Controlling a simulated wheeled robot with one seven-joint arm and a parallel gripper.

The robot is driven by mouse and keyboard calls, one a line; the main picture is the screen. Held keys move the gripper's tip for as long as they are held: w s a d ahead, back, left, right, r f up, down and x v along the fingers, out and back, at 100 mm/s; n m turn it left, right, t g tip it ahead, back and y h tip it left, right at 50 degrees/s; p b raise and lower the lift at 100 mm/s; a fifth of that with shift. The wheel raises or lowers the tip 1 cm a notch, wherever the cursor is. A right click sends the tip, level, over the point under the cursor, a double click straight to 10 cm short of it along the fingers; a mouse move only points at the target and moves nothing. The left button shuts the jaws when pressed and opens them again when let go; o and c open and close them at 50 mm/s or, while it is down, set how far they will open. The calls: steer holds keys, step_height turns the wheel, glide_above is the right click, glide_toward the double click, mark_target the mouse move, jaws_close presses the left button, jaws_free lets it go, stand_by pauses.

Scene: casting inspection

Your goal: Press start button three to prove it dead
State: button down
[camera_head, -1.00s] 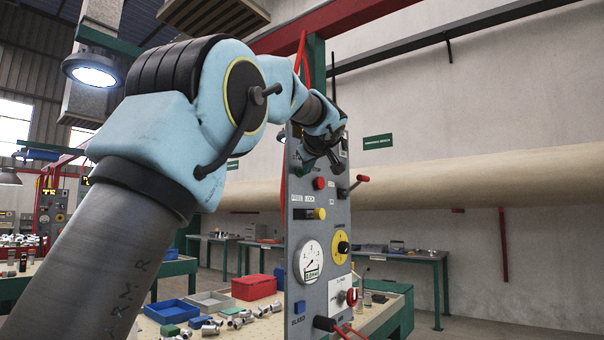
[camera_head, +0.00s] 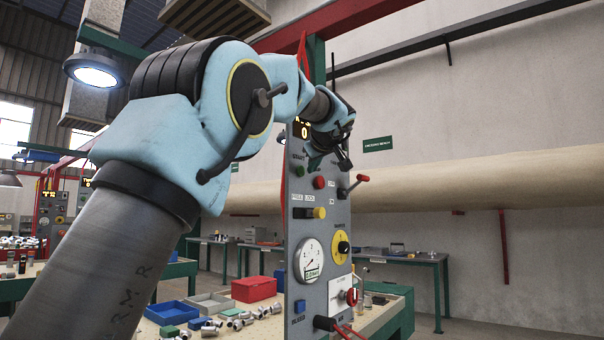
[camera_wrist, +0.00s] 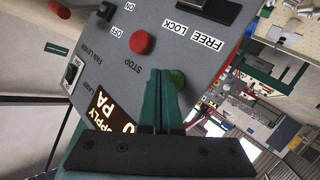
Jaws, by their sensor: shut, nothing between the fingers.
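A grey upright control panel (camera_head: 330,215) stands in front of me. Its round green button (camera_head: 300,171) sits high on the left; in the wrist view the green button (camera_wrist: 179,79) is partly hidden behind my fingers. The red stop button (camera_head: 319,182) is to its right and also shows in the wrist view (camera_wrist: 142,41). My gripper (camera_head: 345,163) is shut and empty before the upper panel. In the wrist view its fingertips (camera_wrist: 159,72) overlap the green button's edge; I cannot tell whether they touch. No number three is readable on a button.
A red-handled lever (camera_head: 360,179) juts from the panel's right edge near my gripper. A bench behind holds a red box (camera_head: 254,289) and metal castings. Other panels stand far left.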

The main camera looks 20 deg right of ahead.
steer(key=s+d+b, duration=0.1)
steer(key=s, duration=0.1)
steer(key=s+d, duration=0.1)
steer(key=s, duration=0.1)
steer(key=shift+d+b, duration=0.1)
steer(key=shift+b, duration=0.25)
stand_by(0.7)
